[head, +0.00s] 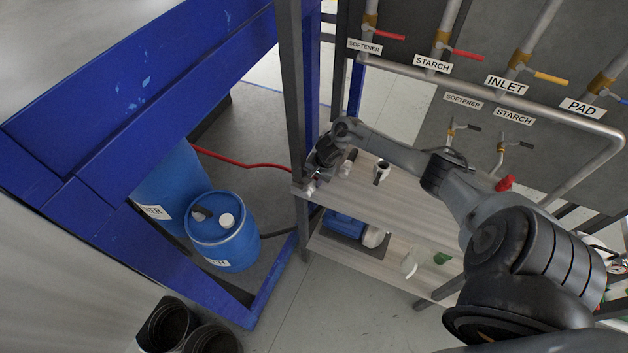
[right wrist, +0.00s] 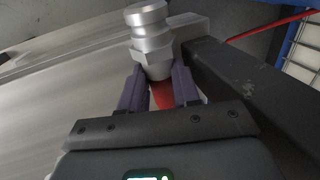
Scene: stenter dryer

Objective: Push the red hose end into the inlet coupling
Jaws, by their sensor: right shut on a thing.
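My right gripper (head: 317,176) is at the left end of the shelf unit, beside its dark upright post. In the right wrist view, its two purple-grey fingers (right wrist: 160,92) are shut on the red hose end (right wrist: 163,95). A silver metal fitting (right wrist: 150,42) with a hex collar sticks out beyond the fingers. The red hose (head: 240,162) also runs across the floor behind the blue drums to the post. A sign reading INLET (head: 507,83) hangs on a pipe with a yellow-handled valve at upper right. I cannot make out the inlet coupling. My left gripper is not in view.
The grey shelf (head: 410,205) carries a white cup-like item (head: 382,172). The dark post (head: 291,90) stands close to the gripper. Blue drums (head: 222,232) stand under the blue frame (head: 120,110) at left. Labelled pipes and valves line the right-hand panel.

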